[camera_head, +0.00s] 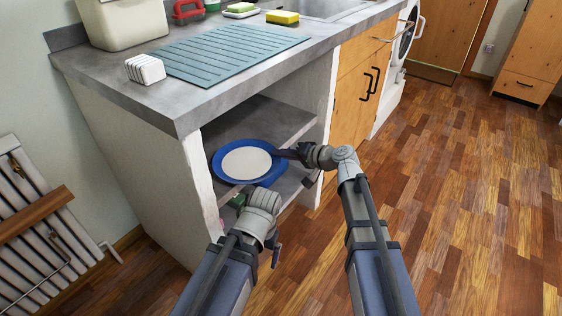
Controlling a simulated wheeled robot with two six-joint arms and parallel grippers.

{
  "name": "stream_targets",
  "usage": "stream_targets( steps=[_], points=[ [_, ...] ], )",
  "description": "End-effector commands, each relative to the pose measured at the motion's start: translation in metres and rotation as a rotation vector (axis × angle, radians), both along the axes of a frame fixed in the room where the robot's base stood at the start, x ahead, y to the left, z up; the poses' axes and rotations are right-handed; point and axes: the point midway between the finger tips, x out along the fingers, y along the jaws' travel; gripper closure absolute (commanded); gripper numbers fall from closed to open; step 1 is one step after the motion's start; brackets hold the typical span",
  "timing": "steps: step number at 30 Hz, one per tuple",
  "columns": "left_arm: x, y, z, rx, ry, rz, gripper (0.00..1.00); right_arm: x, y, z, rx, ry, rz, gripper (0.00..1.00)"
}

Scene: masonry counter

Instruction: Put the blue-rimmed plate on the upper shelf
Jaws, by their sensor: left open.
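The blue-rimmed plate (216,163) has a white centre and is at the mouth of the open shelf bay under the counter. It overlaps the front edge of the upper shelf (285,120) in the picture. My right gripper (286,153) is at the plate's right rim and looks shut on it; the fingertips are small and dark. I cannot tell whether the plate touches the shelf. My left gripper (274,252) is open and empty, below the plate and in front of the bay. Its wrist hides part of the lower bay.
A lower shelf (292,183) with a partly hidden green item (238,200) is below. White masonry walls bound the bay on both sides. The counter (200,100) above holds a ribbed mat (232,52), a white rack (145,69) and sponges. Wooden doors (358,95) are at right.

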Motion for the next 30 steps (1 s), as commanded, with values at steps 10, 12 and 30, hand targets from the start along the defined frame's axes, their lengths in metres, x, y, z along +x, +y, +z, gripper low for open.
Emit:
stream_targets(
  steps=[10, 12, 30],
  points=[
    [0.0000, -0.0001, -0.0053, 0.000, 0.000, 0.001, 0.02, 0.0000, 0.0002, -0.0051, 0.002, 0.001, 0.000, 1.00],
    [0.0000, 0.0000, -0.0081, 0.000, 0.000, 0.002, 0.02, 0.0000, 0.0001, -0.0079, 0.002, 0.001, 0.000, 1.00],
    [-0.0001, 0.0000, -0.0025, 0.000, 0.000, 0.001, 0.02, 0.0000, 0.0000, -0.0025, 0.000, 0.000, 0.000, 0.65]
  ],
)
